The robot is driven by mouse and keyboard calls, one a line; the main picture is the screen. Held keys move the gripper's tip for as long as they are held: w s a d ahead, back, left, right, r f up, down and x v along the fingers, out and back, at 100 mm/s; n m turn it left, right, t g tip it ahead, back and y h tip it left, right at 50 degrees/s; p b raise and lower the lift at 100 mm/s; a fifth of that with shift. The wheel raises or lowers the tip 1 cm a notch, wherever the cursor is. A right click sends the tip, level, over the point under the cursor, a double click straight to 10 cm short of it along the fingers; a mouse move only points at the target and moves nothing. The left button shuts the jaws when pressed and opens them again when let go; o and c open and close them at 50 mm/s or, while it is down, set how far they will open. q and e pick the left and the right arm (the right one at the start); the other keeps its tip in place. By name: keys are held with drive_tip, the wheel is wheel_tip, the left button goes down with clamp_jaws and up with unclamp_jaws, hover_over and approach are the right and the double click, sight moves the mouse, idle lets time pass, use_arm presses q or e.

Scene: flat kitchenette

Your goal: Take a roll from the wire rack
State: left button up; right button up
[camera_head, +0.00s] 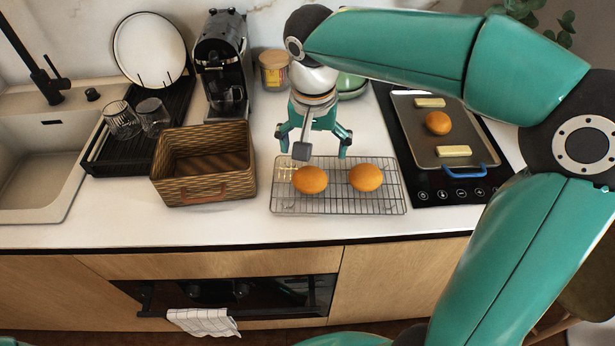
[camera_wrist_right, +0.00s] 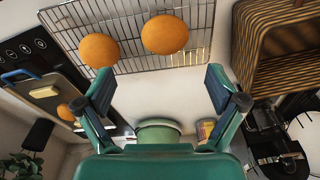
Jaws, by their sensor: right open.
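The wire rack (camera_head: 340,205) lies on the counter with two orange-brown rolls on it, a left roll (camera_head: 310,180) and a right roll (camera_head: 366,178). In the right wrist view the same rolls show near the top, one (camera_wrist_right: 165,34) at the middle and one (camera_wrist_right: 99,50) further left. My right gripper (camera_head: 315,146) is open and empty, pointing down behind the rack's far edge. Its fingers (camera_wrist_right: 162,90) are spread wide in the wrist view and both rolls lie beyond them, apart from the fingertips. My left gripper is not in view.
A wicker basket (camera_head: 205,190) stands left of the rack. A tray (camera_head: 412,129) with a roll and pale blocks sits on the black hob at right. A coffee machine (camera_head: 222,62), a jar (camera_head: 273,70) and green bowls (camera_head: 351,84) stand behind. A drying rack (camera_head: 108,158) is further left.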

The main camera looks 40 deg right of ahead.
sight(310, 173)
drive_tip(key=f, duration=0.5)
drive_tip(key=shift+w+d+f, duration=0.1)
drive_tip(key=shift+w+d, duration=0.1)
drive_tip(key=shift+w, duration=0.1)
drive_tip(key=shift+w+f+p, duration=0.15)
drive_tip(key=shift+w+f, duration=0.05)
drive_tip(key=shift+f, duration=0.7)
drive_tip(key=shift+w+f+p, duration=0.2)
drive_tip(key=shift+f, duration=0.75)
drive_tip(key=shift+w+f+p, duration=0.15)
drive_tip(key=shift+w+f, duration=0.05)
drive_tip(key=shift+f, duration=0.7)
drive_tip(key=c, duration=1.2)
drive_tip(key=shift+r, duration=0.2)
